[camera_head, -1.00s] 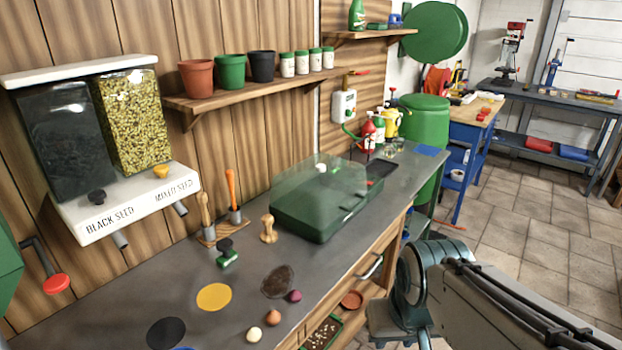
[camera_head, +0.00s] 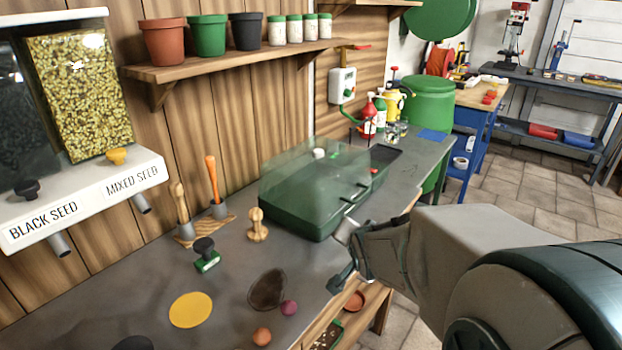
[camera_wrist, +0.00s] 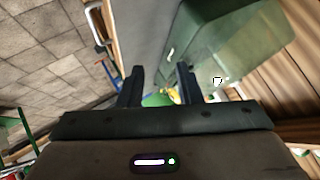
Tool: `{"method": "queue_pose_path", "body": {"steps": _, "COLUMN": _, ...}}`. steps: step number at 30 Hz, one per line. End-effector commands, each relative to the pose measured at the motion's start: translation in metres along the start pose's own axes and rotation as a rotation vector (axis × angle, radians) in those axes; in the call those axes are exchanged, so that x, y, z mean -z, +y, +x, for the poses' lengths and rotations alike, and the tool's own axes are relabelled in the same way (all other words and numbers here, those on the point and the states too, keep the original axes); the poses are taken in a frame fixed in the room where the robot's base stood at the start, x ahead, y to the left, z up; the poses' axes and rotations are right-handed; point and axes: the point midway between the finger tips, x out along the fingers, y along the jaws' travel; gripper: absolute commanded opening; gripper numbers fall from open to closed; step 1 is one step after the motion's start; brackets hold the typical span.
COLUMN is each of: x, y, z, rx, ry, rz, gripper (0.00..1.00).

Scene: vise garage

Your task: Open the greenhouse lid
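The greenhouse (camera_head: 308,205) is a dark green tray on the grey bench, with a clear, green-tinted lid (camera_head: 310,172) resting over it. A small white knob shows on the lid's top. My gripper (camera_head: 340,255) is beside the tray's front right side, near the bench's front edge, apart from the lid as far as I can tell. In the wrist view my gripper (camera_wrist: 160,85) has its two dark fingers spread with nothing between them. The greenhouse's tray (camera_wrist: 180,25) and lid (camera_wrist: 225,50) show to the right of the fingers there.
A pot shelf (camera_head: 235,62) hangs above.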

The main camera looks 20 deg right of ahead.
Motion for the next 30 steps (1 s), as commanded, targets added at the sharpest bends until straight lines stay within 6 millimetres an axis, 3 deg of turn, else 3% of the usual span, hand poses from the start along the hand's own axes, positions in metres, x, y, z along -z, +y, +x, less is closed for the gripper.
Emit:
{"method": "queue_pose_path", "body": {"steps": 1, "x": 0.000, "y": 0.010, "z": 0.018, "rx": 0.028, "ry": 0.039, "rz": 0.073, "gripper": 0.31}}
{"method": "queue_pose_path", "body": {"steps": 3, "x": 0.008, "y": 0.015, "z": 0.035, "rx": 0.092, "ry": 0.098, "rz": 0.183, "gripper": 0.31}}
{"method": "queue_pose_path", "body": {"steps": 10, "x": 0.028, "y": 0.030, "z": 0.073, "rx": 0.374, "ry": 0.225, "rz": 0.558, "gripper": 0.31}}
{"method": "queue_pose_path", "body": {"steps": 19, "x": 0.042, "y": 0.048, "z": 0.081, "rx": 0.712, "ry": 0.239, "rz": 0.907, "gripper": 0.31}}
{"method": "queue_pose_path", "body": {"steps": 25, "x": 0.047, "y": 0.048, "z": 0.080, "rx": 0.791, "ry": 0.228, "rz": 0.975, "gripper": 0.31}}
{"method": "queue_pose_path", "body": {"steps": 30, "x": 0.059, "y": 0.037, "z": 0.094, "rx": 0.795, "ry": 0.226, "rz": 0.977, "gripper": 0.31}}
